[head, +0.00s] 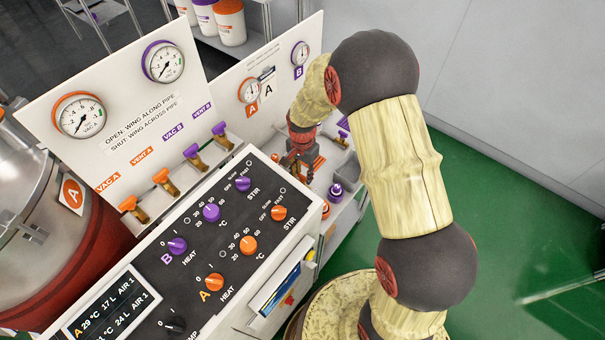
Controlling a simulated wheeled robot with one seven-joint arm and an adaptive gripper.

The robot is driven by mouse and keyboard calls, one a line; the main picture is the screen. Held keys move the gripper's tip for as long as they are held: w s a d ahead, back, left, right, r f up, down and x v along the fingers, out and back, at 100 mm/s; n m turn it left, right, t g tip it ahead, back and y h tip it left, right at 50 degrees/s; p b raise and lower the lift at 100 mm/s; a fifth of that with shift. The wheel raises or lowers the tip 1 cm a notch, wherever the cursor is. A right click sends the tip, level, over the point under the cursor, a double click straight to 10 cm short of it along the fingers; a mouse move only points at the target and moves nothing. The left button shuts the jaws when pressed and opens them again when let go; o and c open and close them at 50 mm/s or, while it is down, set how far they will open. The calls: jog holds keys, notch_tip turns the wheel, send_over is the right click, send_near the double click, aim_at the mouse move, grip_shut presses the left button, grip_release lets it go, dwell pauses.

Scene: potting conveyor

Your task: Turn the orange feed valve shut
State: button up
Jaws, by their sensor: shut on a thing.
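My gripper (296,168) reaches down behind the black control panel, onto the low bench below the far gauge board. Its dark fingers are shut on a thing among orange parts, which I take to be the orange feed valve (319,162). The fingers and wrist hide most of it, so I cannot tell whether its wing lies along or across the pipe. A purple valve or fitting (335,190) stands just right of the gripper, apart from it.
The control panel (225,225) with orange and purple knobs stands in front of the gripper. Orange valves (160,176) and purple valves (192,151) line the near gauge board (125,110). A steel tank (40,210) is at left. Green floor (500,240) is open at right.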

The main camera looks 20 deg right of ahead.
jog(key=n+p, duration=0.1)
jog(key=n, duration=0.3)
jog(key=n+p, duration=0.1)
jog(key=n, duration=0.3)
jog(key=shift+n, duration=0.4)
jog(key=n, duration=0.4)
jog(key=shift+n+p, duration=0.3)
jog(key=shift+n, duration=1.9)
jog(key=o, duration=1.2)
jog(key=shift+c, duration=0.2)
